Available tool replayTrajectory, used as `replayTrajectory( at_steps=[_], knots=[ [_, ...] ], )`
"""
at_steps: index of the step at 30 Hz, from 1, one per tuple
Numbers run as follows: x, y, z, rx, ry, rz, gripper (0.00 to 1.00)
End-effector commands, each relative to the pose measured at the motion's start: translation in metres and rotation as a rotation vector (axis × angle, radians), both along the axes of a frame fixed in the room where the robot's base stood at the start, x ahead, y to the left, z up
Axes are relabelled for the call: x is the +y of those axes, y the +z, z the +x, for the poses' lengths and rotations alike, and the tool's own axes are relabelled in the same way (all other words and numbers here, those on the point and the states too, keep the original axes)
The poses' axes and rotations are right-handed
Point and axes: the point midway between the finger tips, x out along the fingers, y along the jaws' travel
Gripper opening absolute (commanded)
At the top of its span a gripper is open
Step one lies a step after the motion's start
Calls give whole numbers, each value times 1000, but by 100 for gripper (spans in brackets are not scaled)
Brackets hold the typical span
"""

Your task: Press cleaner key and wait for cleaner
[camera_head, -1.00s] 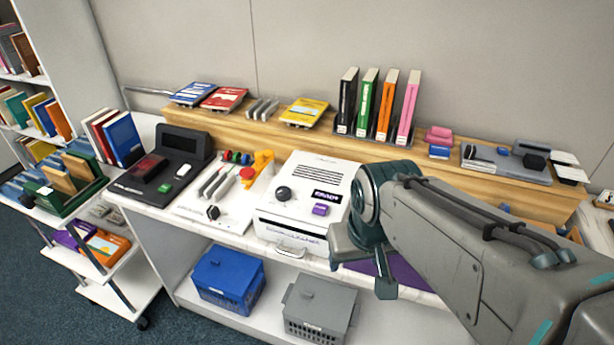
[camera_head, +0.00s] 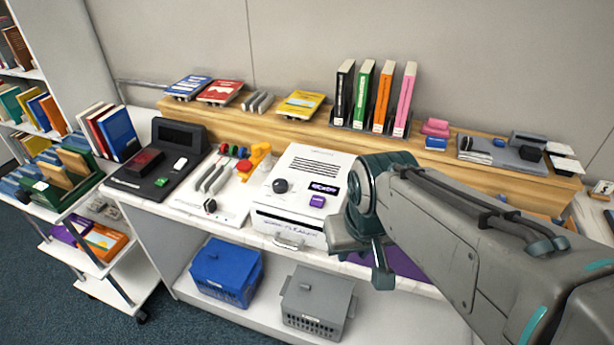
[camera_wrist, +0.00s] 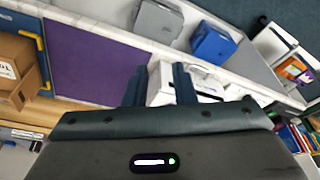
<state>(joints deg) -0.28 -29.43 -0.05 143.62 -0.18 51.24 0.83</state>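The cleaner is a white box-shaped machine (camera_head: 300,180) in the middle of the white counter. Its top has vents, a dark round knob (camera_head: 281,186), a small black display (camera_head: 324,188) and a purple key (camera_head: 317,201). The display text is too blurred to read. A slot and a metal handle (camera_head: 289,243) are on its front. In the wrist view, my gripper (camera_wrist: 159,85) has its two dark fingers apart with nothing held between them. Part of the white cleaner (camera_wrist: 205,84) shows behind and beside the fingers. The purple key is not visible in that view.
My arm covers the counter right of the cleaner, where a purple mat (camera_wrist: 95,60) lies. A tool tray (camera_head: 205,198) and black console (camera_head: 150,180) stand left. Blue (camera_head: 225,268) and grey (camera_head: 316,300) bins sit below. Binders stand upright on the wooden shelf behind.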

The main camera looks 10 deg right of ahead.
Motion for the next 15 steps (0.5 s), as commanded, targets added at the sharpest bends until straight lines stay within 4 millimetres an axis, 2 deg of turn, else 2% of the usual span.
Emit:
replayTrajectory(
  at_steps=[1,2,3,15],
  knots=[
    [0,0,0,0,0,0,9],
    [0,0,0,0,0,0,1],
    [0,0,0,0,0,0,0],
    [0,0,0,0,0,0,0]
  ],
)
